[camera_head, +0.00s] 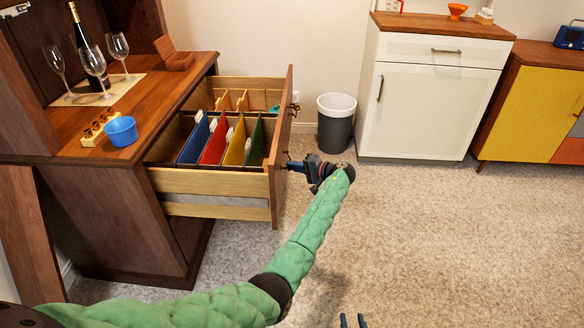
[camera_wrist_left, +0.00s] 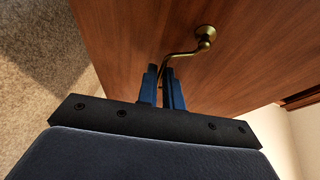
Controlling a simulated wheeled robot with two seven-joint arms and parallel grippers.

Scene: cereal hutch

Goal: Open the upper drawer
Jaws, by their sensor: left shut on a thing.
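The upper drawer (camera_head: 210,183) of the dark wooden hutch stands pulled well out, with its wooden front (camera_head: 280,150) away from the cabinet. Upright blue, red, yellow and green dividers show inside. My left gripper (camera_head: 291,165) is at the outer face of the drawer front. In the left wrist view its two blue fingers (camera_wrist_left: 160,76) are shut on the curved brass handle (camera_wrist_left: 183,51). The handle's mount on the wood shows beyond the fingers. Only the fingertips of my right gripper (camera_head: 352,320) show at the bottom edge; they are apart with nothing between them.
On the hutch top (camera_head: 160,105) are a blue cup (camera_head: 121,131), wine glasses (camera_head: 94,62) and a bottle (camera_head: 86,38). A grey bin (camera_head: 335,130) stands beyond the drawer, near a white cabinet (camera_head: 425,105). The carpet (camera_head: 450,240) at right is clear.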

